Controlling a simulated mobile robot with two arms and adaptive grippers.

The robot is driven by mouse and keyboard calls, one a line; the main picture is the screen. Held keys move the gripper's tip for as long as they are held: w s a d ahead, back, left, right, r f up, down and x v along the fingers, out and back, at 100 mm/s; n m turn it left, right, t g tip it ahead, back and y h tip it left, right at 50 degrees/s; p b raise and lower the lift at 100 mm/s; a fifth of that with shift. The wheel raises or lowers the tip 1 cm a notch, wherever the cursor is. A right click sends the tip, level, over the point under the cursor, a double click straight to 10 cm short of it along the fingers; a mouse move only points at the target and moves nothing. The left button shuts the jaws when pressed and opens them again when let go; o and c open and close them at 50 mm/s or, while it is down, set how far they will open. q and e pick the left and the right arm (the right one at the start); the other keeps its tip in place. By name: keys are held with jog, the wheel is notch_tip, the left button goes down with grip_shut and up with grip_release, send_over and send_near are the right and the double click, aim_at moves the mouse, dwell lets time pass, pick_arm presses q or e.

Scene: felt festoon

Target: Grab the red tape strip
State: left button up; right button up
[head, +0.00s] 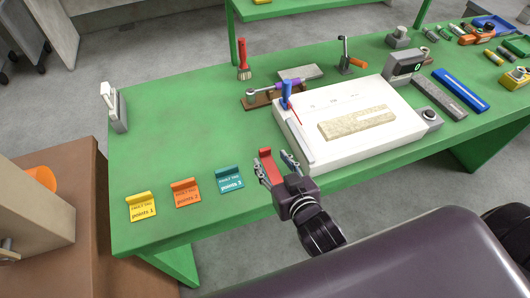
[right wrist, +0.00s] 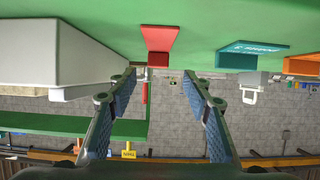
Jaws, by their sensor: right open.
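The red tape strip (head: 268,165) shows between the fingers of my right gripper (head: 273,165) in the head view, by the front edge of the green table. In the right wrist view, the red strip (right wrist: 160,38) stands out from the green surface, ahead of my right gripper's fingertips (right wrist: 159,82) and roughly centred between them. The right gripper is open, with a wide empty gap between its fingers. I see no contact with the strip. My left gripper is in neither view.
A white slab (head: 348,115) stands right behind the strip, with a beige block (head: 357,123) on it. Teal (head: 230,180), orange (head: 186,192) and yellow (head: 141,207) tags lie to the left. The green table (head: 180,120) is clear at left-centre.

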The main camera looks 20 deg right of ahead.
aim_at(266, 151)
jog(key=shift+p+x, duration=0.45)
jog(key=shift+x, duration=0.6)
jog(key=x, duration=0.3)
jog(key=shift+w+d+f, duration=0.15)
jog(key=shift+w+f, duration=0.05)
jog(key=shift+w, duration=0.1)
jog(key=c, duration=0.9)
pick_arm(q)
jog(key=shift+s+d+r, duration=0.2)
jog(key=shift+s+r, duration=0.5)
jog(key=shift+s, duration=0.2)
